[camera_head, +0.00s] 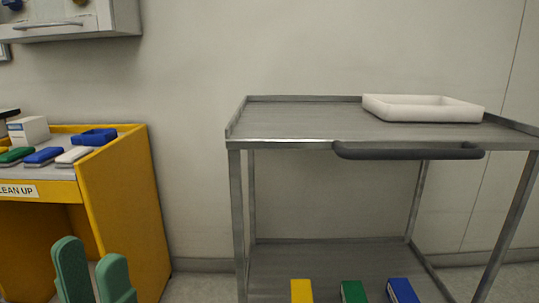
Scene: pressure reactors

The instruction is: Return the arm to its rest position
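My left gripper (92,268) shows at the bottom left, with two green fingers pointing up. A gap shows between the fingers and nothing is seen between them. The gripper is in front of the yellow clean-up station and left of the metal cart. The lower part of the gripper and the rest of the arm are cut off by the frame edge. My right gripper is not in view.
A metal cart (300,128) with a dark handle (410,151) holds a white tray (422,107) on top and several coloured boxes below. A yellow station (125,205) at left holds a blue tray (95,137) and other items. Most of the cart top is clear.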

